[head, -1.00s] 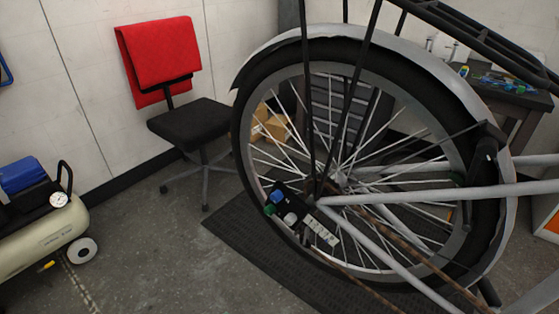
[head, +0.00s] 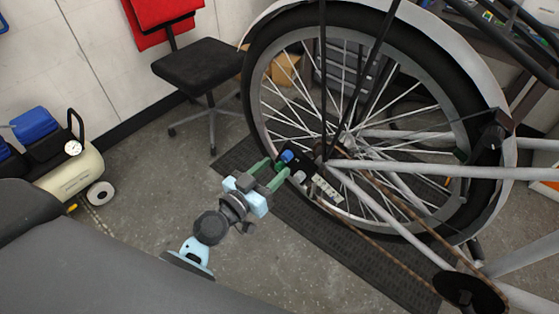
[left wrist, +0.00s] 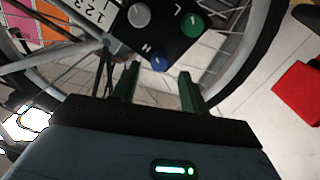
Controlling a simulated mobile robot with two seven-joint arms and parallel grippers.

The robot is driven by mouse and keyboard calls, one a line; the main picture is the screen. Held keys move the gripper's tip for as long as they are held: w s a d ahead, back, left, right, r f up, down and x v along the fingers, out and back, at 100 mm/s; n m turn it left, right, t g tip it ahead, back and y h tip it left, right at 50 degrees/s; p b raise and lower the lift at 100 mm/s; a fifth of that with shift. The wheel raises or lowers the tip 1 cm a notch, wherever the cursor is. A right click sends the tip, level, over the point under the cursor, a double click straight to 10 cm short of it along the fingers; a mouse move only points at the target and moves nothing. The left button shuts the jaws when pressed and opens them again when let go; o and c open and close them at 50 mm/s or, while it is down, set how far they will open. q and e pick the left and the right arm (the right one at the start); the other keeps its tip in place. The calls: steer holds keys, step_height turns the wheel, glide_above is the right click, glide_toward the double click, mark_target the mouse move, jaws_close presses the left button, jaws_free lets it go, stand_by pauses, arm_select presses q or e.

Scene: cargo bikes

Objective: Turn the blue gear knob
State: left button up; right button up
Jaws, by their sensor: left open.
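The blue gear knob (head: 287,156) sits on a small black panel beside the rear wheel hub. In the left wrist view the blue knob (left wrist: 159,62) is at the panel's near edge, by the letter H. My left gripper (head: 272,170) is open, its two green fingers pointing at the panel. In the left wrist view my left gripper (left wrist: 158,77) has its fingertips either side of the blue knob, seemingly just short of it; contact cannot be told. A grey-white knob (left wrist: 139,16) and a green knob (left wrist: 192,25) share the panel. My right gripper is not in view.
The bike's spoked wheel (head: 380,215) and grey frame tubes (head: 430,171) stand close behind and right of the panel. A black mat (head: 300,215) lies below. A chair (head: 200,68) and a compressor (head: 75,172) stand left. Floor between is clear.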

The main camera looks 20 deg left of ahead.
mark_target(284, 160)
arm_select(q)
steer(key=shift+x, duration=1.65)
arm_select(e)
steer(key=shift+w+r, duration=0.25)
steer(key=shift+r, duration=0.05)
arm_select(q)
jaws_close()
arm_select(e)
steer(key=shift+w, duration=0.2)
